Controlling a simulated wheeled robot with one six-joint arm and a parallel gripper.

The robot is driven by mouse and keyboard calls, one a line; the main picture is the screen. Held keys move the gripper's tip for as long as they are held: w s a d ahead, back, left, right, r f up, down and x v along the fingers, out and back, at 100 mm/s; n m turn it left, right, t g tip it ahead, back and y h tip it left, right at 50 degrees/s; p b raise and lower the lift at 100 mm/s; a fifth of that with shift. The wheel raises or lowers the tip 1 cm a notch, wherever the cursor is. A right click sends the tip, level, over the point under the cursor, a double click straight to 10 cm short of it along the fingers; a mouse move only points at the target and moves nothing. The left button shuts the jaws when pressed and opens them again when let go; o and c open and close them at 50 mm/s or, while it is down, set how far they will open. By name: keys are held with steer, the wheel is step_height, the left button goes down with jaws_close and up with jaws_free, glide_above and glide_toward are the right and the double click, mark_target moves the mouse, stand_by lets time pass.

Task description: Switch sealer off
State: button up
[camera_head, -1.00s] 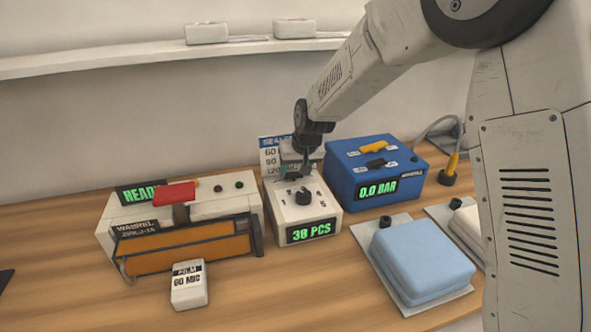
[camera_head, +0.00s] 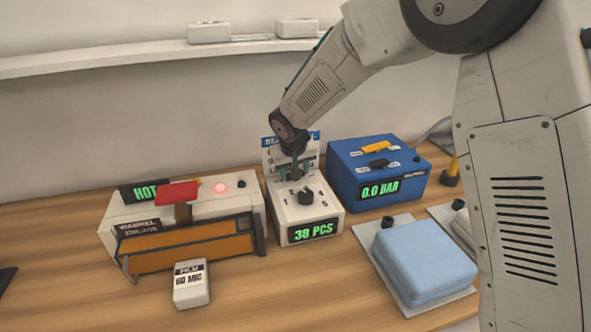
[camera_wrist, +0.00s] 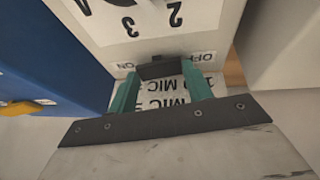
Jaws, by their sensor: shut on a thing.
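The sealer (camera_head: 125,232) is the white machine at the left of the bench. It has a red-topped handle (camera_head: 177,193), an orange front, a green "HOT" readout (camera_head: 146,192) and a lit red lamp (camera_head: 220,188). Beside it stands a white control box (camera_head: 278,222) with a dial and a "38 PCS" readout. My gripper (camera_head: 294,173) is at the back of this box. In the wrist view its teal fingers (camera_wrist: 160,92) are closed at a small black switch (camera_wrist: 158,69) between "ON" and "OFF" labels. Which way the switch is set cannot be told.
A blue box (camera_head: 345,190) reading "0.0 BAR" stands close right of the control box. A lettered card (camera_head: 270,157) stands behind my gripper. A white "FILM 60 MIC" block (camera_head: 191,285) is in front of the sealer. A blue pad (camera_head: 422,258) lies at front right.

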steer(key=o, duration=1)
steer(key=v, duration=0.7)
steer(key=shift+s+r, duration=0.2)
steer(key=shift+r, duration=0.15)
